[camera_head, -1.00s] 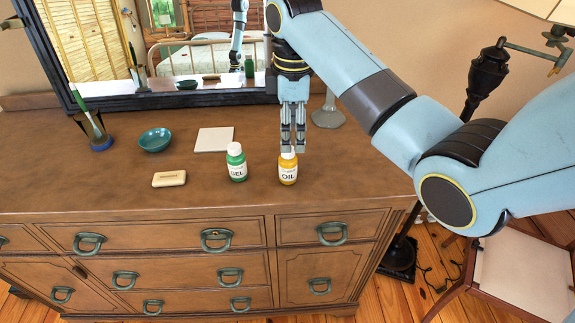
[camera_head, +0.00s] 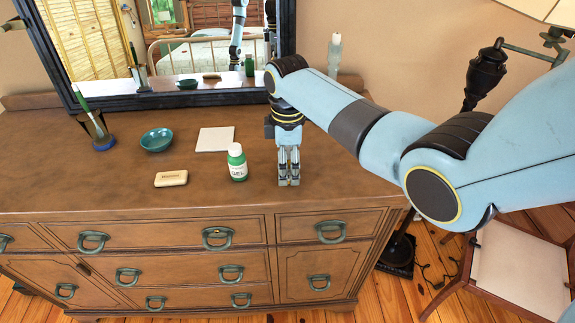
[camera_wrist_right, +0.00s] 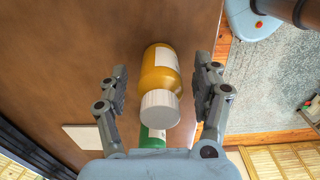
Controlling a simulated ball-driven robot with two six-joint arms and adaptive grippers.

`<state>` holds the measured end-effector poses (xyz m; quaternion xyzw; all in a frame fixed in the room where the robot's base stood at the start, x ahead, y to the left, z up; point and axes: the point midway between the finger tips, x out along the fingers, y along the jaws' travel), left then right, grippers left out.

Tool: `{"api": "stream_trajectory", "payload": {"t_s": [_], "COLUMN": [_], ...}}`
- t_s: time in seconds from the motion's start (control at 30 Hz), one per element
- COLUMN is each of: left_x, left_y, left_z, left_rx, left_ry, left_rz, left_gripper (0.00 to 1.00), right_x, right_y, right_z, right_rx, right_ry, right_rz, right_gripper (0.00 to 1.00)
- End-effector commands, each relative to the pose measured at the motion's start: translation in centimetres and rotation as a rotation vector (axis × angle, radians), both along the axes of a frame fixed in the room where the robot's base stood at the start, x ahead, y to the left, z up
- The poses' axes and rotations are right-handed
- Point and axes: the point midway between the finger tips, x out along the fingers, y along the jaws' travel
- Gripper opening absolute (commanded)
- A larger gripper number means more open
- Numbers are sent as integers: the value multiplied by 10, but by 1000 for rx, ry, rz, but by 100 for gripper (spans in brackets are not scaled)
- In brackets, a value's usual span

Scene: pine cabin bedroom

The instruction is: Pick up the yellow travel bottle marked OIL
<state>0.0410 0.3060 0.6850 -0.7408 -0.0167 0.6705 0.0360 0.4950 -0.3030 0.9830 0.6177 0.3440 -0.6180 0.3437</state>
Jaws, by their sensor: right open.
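The yellow bottle (camera_wrist_right: 160,68) with a white cap shows in the right wrist view, between the two spread fingers of my right gripper (camera_wrist_right: 161,74). A gap shows on each side of it, so the fingers look apart from it. In the head view my right gripper (camera_head: 289,179) points straight down, low over the dresser top near its front edge, and hides the yellow bottle. The OIL lettering cannot be read now. My left gripper is not in view.
A green GEL bottle (camera_head: 237,165) stands just left of my right gripper. A soap bar (camera_head: 171,178), white tile (camera_head: 214,140), teal bowl (camera_head: 156,140) and brush holder (camera_head: 102,141) are further left. The mirror (camera_head: 190,95) stands behind; a candlestick (camera_head: 334,58) is behind my arm.

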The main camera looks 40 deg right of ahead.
Motion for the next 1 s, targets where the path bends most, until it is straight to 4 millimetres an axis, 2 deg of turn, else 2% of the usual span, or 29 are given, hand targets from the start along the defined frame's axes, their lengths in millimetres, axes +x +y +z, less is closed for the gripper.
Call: {"api": "stream_trajectory", "payload": {"t_s": [0.17, 0.6, 0.63, 0.87, 1.0], "left_x": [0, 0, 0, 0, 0], "left_y": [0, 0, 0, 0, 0], "left_z": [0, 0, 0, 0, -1], "left_rx": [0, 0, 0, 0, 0], "left_ry": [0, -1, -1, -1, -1], "left_rz": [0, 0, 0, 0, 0], "left_gripper": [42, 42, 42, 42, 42], "right_x": [0, 0, 0, 0, 1], "right_y": [0, 0, 0, 0, 0], "right_z": [0, 0, 1, 1, 9], "right_rx": [-1, 0, -1, -1, -1], "right_ry": [-1, 0, -1, -1, -3], "right_rz": [0, 0, 0, 0, 0], "right_gripper": [65, 8, 5, 5, 5]}}
